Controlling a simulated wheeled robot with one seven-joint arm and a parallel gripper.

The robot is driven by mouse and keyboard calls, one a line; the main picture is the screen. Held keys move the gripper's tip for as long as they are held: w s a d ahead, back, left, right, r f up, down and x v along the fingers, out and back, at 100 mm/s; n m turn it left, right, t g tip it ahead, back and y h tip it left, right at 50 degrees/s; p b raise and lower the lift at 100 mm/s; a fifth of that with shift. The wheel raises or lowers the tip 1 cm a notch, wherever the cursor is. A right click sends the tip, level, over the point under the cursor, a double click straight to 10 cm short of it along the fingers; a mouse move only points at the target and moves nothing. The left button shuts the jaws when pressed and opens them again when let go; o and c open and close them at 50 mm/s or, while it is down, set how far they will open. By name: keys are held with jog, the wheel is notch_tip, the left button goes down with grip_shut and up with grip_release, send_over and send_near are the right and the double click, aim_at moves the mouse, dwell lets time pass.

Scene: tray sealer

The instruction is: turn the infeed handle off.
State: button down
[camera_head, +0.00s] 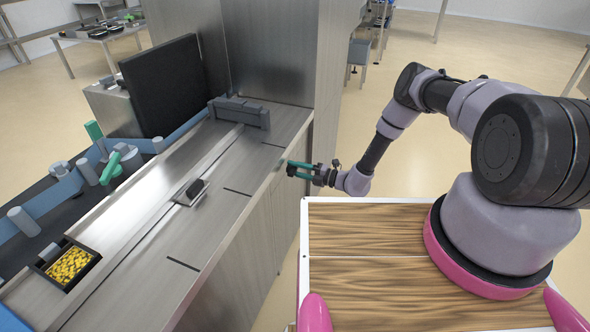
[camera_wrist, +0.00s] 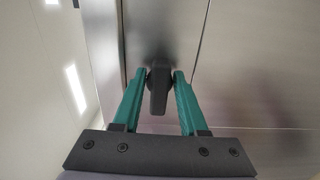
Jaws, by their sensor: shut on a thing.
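My gripper (camera_wrist: 161,88) has its two green fingers on either side of a dark handle (camera_wrist: 158,95) on the metal side panel of the machine, shut on it in the wrist view. The handle looks like a short black lever pointing down toward my wrist in that view. In the head view my gripper (camera_head: 290,168) reaches the side of the machine, just below its top edge. The handle itself is hidden or too small to make out there.
The machine's metal worktop (camera_head: 150,262) runs along the left, with a black tray of yellow pieces (camera_head: 41,268) at its near end. A black screen (camera_head: 163,85) stands behind it. My wood-topped base is at lower right. Open floor (camera_head: 425,110) lies beyond.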

jog(key=shift+d+f, duration=0.1)
jog(key=c, duration=0.7)
grip_release()
jog(key=v, duration=1)
jog(key=shift+s+d, duration=0.15)
jog(key=shift+d, duration=0.2)
